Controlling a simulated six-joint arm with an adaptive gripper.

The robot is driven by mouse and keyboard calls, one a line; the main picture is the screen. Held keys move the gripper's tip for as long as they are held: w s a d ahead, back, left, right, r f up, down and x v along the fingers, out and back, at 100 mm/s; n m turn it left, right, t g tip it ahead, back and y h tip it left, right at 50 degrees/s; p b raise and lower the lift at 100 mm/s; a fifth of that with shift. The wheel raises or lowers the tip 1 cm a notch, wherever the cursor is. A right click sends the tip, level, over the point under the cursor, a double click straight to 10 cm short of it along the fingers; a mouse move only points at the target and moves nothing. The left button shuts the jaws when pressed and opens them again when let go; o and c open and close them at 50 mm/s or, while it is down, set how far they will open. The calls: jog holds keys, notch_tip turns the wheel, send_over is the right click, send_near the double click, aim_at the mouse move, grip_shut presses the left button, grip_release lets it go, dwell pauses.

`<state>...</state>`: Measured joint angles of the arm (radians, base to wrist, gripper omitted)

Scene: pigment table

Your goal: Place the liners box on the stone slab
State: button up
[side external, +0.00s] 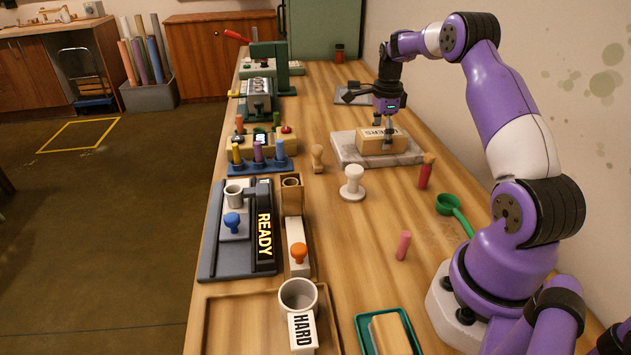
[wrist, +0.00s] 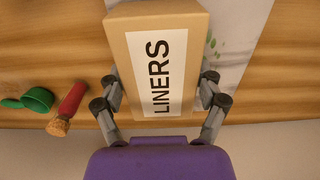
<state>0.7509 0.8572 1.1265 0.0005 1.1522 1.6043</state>
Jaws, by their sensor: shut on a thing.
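The liners box (side external: 382,141) is a tan carton with a white label reading LINERS. It is at the stone slab (side external: 348,152), a pale marbled plate on the far part of the table; whether it touches the slab or sits just above it, I cannot tell. My gripper (side external: 388,143) is shut on the box, one finger on each side, pointing down from above. In the wrist view the box (wrist: 160,62) fills the middle between the grey fingers (wrist: 163,92). Part of the slab (wrist: 232,45) shows at its right.
A white stamp (side external: 352,184), a wooden stamp (side external: 317,159) and a red cork-topped bottle (side external: 425,172) stand near the slab. A green scoop (side external: 452,207) lies closer to my base. A blue rack (side external: 258,165) of pigment tubes is to the left.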

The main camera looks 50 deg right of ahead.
aim_at(381, 132)
jog(key=o, duration=1.1)
jog(key=shift+r, duration=0.3)
notch_tip(381, 132, up, 12)
jog(key=a+r+n+t+h, duration=0.1)
jog(key=a+r+n, duration=0.2)
jog(key=a+n, duration=0.25)
jog(key=a+r+n+t, duration=0.1)
jog(key=a+r+n, duration=0.25)
jog(key=a, duration=0.35)
jog(key=s+a+f+n+t, duration=0.1)
jog(key=s+a+f+n, duration=0.1)
jog(key=a+n, duration=0.3)
jog(key=s+a+f+n+t, duration=0.1)
jog(key=s+a+n, duration=0.4)
jog(key=a+n, duration=0.1)
jog(key=s+a+f+n+t+y, duration=0.1)
jog(key=s+a+f+n, duration=0.1)
jog(key=s+a+n, duration=0.2)
jog(key=shift+a+f+n+t, duration=0.2)
jog(key=shift+a+n, duration=0.25)
jog(key=shift+n, duration=0.3)
jog(key=shift+a+f+n+t, duration=0.15)
jog(key=shift+a+n, duration=0.3)
jog(key=shift+n, duration=0.3)
